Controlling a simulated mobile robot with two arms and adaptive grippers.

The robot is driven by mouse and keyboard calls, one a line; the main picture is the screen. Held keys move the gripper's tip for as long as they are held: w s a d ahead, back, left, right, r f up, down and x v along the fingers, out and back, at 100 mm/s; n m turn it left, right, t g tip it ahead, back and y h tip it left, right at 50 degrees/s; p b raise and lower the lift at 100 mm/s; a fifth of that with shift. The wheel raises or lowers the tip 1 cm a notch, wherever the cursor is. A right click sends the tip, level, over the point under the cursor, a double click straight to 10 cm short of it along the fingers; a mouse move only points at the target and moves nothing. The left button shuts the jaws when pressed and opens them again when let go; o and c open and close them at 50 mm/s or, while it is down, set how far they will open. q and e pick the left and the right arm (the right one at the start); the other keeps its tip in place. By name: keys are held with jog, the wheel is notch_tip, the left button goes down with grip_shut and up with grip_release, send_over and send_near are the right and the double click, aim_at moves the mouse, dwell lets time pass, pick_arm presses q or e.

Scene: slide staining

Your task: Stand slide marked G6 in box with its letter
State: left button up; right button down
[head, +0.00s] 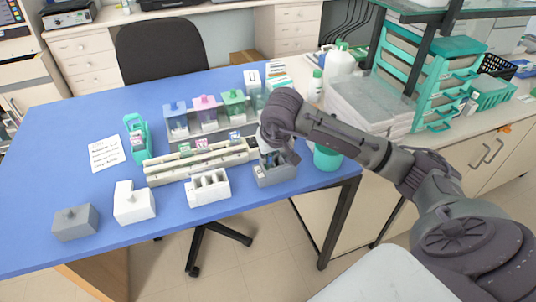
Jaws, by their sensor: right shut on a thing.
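My right gripper (272,154) reaches over the open grey box (276,181) at the right of the blue table. It is shut on what looks like a slide, mostly hidden by the fingers; no mark on it can be read. Whether it touches the box inside cannot be told. A white open box (208,190) with slots stands left of the grey box. Small slides with coloured labels show in the long pale rack (165,177). My left gripper is not in view.
Blue, pink and green-topped staining jars (207,111) stand behind the rack. A teal holder (136,128) and a written sheet (107,153) are at left. A teal cup (327,158) stands close right of the grey box. The table's left part is clear.

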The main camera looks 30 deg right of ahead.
jog(key=shift+f, duration=0.1)
jog(key=c, duration=1.2)
grip_release()
jog(key=v, duration=1.2)
jog(key=shift+s, duration=0.1)
